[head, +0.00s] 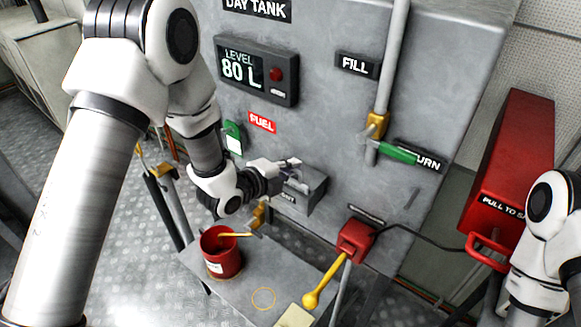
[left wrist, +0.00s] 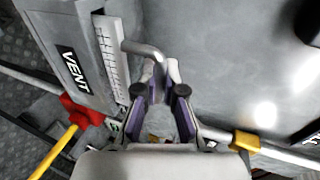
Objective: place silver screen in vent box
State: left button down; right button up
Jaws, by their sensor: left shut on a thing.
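The vent box (head: 316,190) is a grey box on the front of the day tank. In the left wrist view the vent box (left wrist: 72,30) is at the left, with its VENT label facing up the picture. A light silver slotted piece, which looks like the silver screen (left wrist: 112,50), lies along the box's right side. A bent grey rod runs from beside it to my fingers. My left gripper (left wrist: 158,92) is shut on this rod, which appears to belong to the screen. In the head view my left gripper (head: 290,165) is at the box's top. How far the screen sits inside is unclear.
A red can (head: 222,255) stands on the grey bench (head: 250,290) below. A red block (head: 355,240) with a yellow handle (head: 322,283) is right of the box. A pipe with a green-handled valve (head: 398,154) and a red pull box (head: 510,160) are farther right.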

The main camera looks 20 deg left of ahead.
pick_arm(q)
jog(key=shift+f, duration=0.25)
jog(key=shift+s+f+b, duration=0.35)
jog(key=shift+b, duration=0.05)
jog(key=c, duration=1.2)
grip_release()
jog(key=shift+w+d+f, duration=0.1)
jog(key=shift+w, duration=0.25)
jog(key=shift+r, duration=0.2)
